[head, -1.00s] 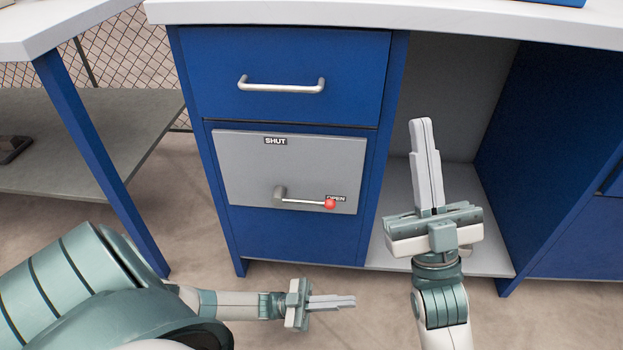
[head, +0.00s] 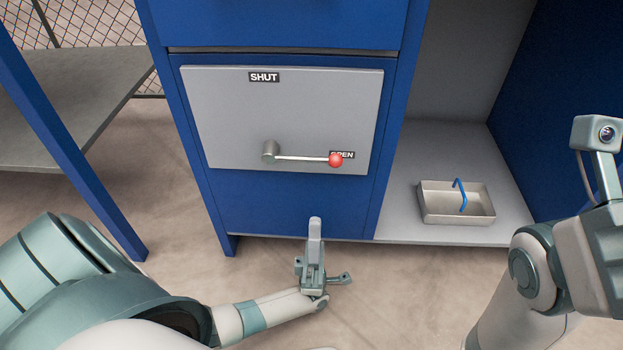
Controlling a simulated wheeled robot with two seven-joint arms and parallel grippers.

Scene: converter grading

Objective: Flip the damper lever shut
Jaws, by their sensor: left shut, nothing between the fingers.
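The damper lever (head: 303,158) is a thin metal rod on a round pivot (head: 270,151), with a red ball knob (head: 336,160) at its right end. It points right, and the knob partly covers the OPEN label (head: 348,154). The SHUT label (head: 264,77) sits above the pivot, near the top of the grey panel (head: 225,110). My left gripper (head: 315,222) is shut and empty, pointing up in the picture, below the lever and apart from it. My right arm is at the right edge; its fingers are out of view.
The panel is on a blue cabinet (head: 290,212). To its right, a grey shelf (head: 400,215) holds a metal tray (head: 457,219) with a blue hooked item (head: 460,194) in it. A blue table leg (head: 70,150) stands at the left. Floor shows in front of the cabinet.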

